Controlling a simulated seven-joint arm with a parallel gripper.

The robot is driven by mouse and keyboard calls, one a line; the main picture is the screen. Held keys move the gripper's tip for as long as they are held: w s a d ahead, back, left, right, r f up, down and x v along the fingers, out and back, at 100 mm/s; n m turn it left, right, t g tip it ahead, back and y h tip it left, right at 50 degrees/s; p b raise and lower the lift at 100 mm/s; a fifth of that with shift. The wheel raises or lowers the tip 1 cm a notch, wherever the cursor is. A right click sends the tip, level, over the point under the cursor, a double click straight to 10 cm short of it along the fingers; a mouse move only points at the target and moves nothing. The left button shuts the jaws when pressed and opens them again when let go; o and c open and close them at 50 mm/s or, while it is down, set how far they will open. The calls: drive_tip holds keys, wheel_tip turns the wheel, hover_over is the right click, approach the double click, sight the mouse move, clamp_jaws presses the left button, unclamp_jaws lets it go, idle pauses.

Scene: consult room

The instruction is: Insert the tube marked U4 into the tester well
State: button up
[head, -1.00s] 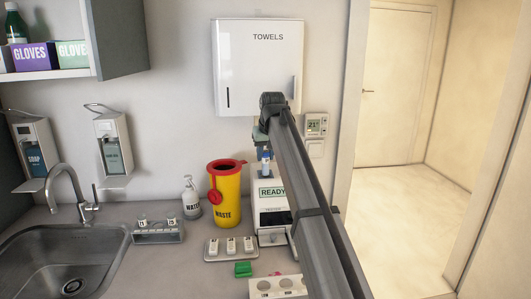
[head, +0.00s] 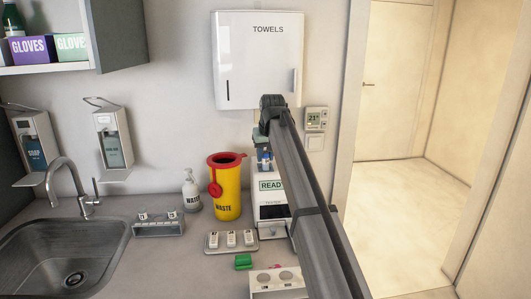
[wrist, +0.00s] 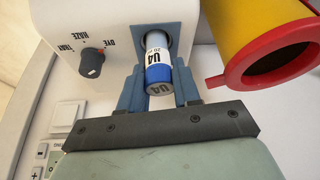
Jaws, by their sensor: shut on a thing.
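My gripper (wrist: 158,88) is shut on the tube marked U4 (wrist: 155,60), a white-labelled tube with a blue band and grey end, between its blue-grey fingers. In the wrist view the tube's far end lies at the round dark tester well (wrist: 181,44), set in a blue-grey panel; how deep it sits inside I cannot tell. In the head view the tester (head: 272,206) shows a green READY screen, partly hidden by my arm. My gripper (head: 263,160) is just above it there.
A yellow waste bin (head: 228,195) with a red rim stands close to the tester. A rack (head: 158,226) stands by the sink (head: 70,262).

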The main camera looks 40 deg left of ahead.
drive_tip(key=shift+f, duration=0.7)
drive_tip(key=o, duration=1.1)
drive_tip(key=v, duration=1.4)
drive_tip(key=shift+w+a, duration=0.1)
